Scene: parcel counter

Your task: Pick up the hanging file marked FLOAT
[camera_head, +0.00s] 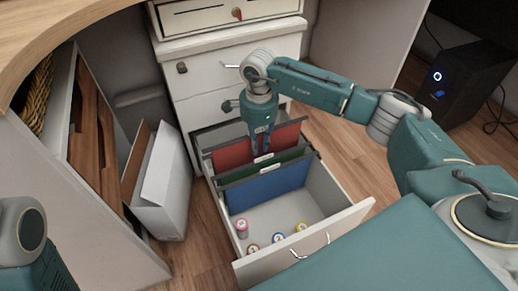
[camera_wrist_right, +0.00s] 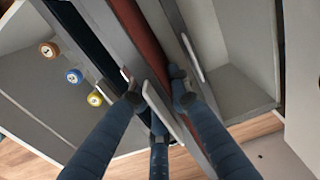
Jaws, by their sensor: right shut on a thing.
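Red (camera_head: 232,153), green (camera_head: 288,156) and blue (camera_head: 268,187) hanging files hang one before another in the open drawer. Their small white tabs are too small to read, so I cannot tell which is marked FLOAT. My right gripper (camera_head: 261,150) points down in front of the red file, at the top rail of the green middle file. In the right wrist view its fingers (camera_wrist_right: 156,92) close around that file's rail and white tab (camera_wrist_right: 160,107); the red file (camera_wrist_right: 143,38) is beside them. My left gripper is out of view.
The open drawer (camera_head: 325,230) holds several small coloured cylinders, including a pink one (camera_head: 242,228), on its front floor. A white open box (camera_head: 163,190) stands left of the cabinet. A black computer (camera_head: 465,80) stands at right.

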